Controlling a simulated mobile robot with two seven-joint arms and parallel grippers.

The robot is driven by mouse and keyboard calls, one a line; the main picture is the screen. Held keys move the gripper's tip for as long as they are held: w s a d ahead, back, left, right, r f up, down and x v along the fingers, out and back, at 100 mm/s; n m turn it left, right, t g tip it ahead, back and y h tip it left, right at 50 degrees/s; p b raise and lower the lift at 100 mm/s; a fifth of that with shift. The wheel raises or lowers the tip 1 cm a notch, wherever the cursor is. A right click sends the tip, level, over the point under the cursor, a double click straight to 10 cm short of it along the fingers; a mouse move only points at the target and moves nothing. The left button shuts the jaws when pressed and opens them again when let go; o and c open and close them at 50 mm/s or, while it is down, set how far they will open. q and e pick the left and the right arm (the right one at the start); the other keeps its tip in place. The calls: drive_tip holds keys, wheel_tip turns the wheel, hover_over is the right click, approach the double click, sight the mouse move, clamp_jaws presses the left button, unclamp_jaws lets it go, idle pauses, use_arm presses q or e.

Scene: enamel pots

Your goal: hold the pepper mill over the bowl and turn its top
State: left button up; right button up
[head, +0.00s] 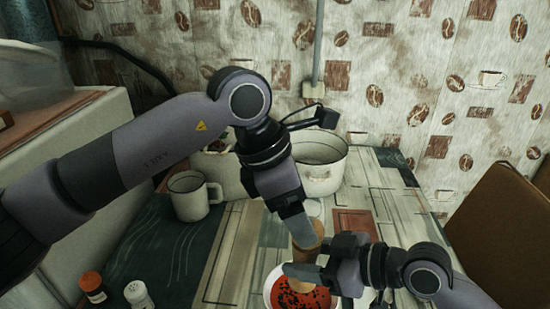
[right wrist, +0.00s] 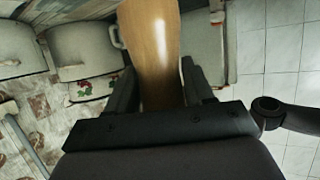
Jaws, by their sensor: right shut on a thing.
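The wooden pepper mill (head: 306,243) stands about upright over the bowl (head: 269,291), which holds red food with black specks. My right gripper (head: 316,262) is shut on the mill's body, from the right. In the right wrist view the mill (right wrist: 152,45) fills the space between the fingers (right wrist: 155,88). My left gripper (head: 303,232) reaches down from the upper left to the mill's top. Its fingers overlap the top there, and I cannot tell whether they close on it.
A white enamel pot (head: 322,172) stands behind the mill. A white mug (head: 190,197) stands left of my left arm. Two shakers, one orange-brown (head: 93,287) and one white (head: 138,294), stand at the lower left. A brown chair back (head: 500,235) is at the right.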

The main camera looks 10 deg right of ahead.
use_arm(q)
drive_tip(key=v, duration=0.9)
drive_tip(key=d+f+m+g, duration=0.1)
drive_tip(key=f+m, duration=0.2)
drive_tip(key=d+f+m+g+y, duration=0.1)
drive_tip(key=d+f+m, duration=0.1)
drive_tip(key=f+m, duration=0.2)
drive_tip(key=d+f+m+g+y, duration=0.1)
drive_tip(key=d+f+m, duration=0.1)
drive_tip(key=f+m, duration=0.1)
drive_tip(key=shift+f+m+g, duration=0.3)
drive_tip(key=shift+f+m, duration=0.1)
drive_tip(key=shift+f, duration=0.2)
drive_tip(key=n+t+h, duration=0.1)
drive_tip(key=n, duration=0.2)
drive_tip(key=shift+s+f+n, duration=0.1)
drive_tip(key=shift+n, duration=0.2)
drive_tip(key=n, duration=0.2)
drive_tip(key=n+t, duration=0.1)
drive_tip(key=shift+s+a+n+h, duration=0.1)
drive_tip(key=shift+s+n+h, duration=0.05)
drive_tip(key=shift+n+h, duration=0.2)
drive_tip(key=v, duration=1.2)
drive_tip(key=shift+s+t, duration=0.2)
drive_tip(key=shift+t, duration=0.1)
